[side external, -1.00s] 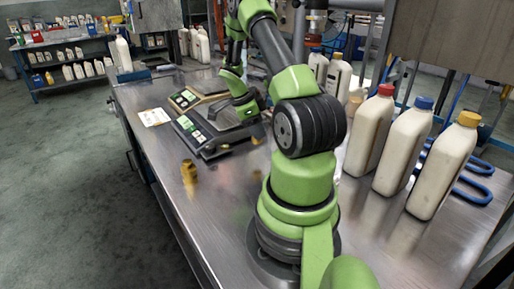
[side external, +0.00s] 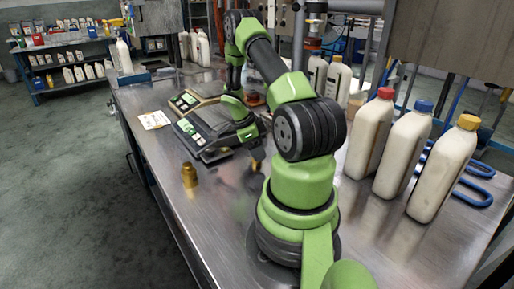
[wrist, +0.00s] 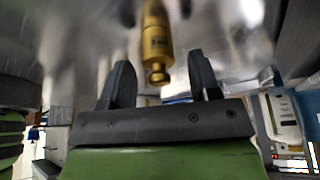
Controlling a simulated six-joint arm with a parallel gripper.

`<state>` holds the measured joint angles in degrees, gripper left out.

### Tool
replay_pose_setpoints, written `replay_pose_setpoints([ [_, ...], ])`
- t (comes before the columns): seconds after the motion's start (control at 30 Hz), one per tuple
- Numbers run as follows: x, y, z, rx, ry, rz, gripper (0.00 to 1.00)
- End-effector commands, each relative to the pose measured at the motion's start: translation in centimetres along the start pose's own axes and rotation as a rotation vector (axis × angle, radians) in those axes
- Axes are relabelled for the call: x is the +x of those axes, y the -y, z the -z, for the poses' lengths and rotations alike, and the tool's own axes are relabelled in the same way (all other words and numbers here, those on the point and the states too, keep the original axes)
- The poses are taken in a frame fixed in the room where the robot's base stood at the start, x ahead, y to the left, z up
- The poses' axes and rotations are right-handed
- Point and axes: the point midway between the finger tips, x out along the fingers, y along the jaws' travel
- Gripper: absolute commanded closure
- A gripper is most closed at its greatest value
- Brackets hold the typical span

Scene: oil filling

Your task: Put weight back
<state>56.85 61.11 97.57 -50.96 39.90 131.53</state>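A brass weight (side external: 189,175) stands upright on the steel table, left of my arm and in front of the nearer scale. The wrist view shows a brass weight (wrist: 157,42) with its knob towards my gripper, lined up between the fingers; I cannot tell whether it is the same one. My gripper (wrist: 161,75) is open, with clear gaps between both fingers and the weight. In the side view my gripper (side external: 255,160) is low over the table, right of the nearer scale, its fingertips small and blurred. The nearer scale (side external: 189,128) has a bare-looking plate.
Bottles with red (side external: 370,137), blue (side external: 403,151) and yellow (side external: 442,170) caps stand at the right. The table's left front is clear around the standing weight.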

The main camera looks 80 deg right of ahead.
Motion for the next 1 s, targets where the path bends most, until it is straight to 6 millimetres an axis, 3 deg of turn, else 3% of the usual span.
replay_pose_setpoints([
  [0.2,-0.1,0.0,0.1,0.000,0.000,0.000,0.43],
  [0.33,-1.3,0.1,0.1,0.000,0.000,0.004,0.43],
  [0.7,-9.1,0.1,0.1,0.001,0.001,0.007,0.43],
  [1.0,-12.8,-0.2,-0.2,-0.028,0.009,0.012,0.43],
])
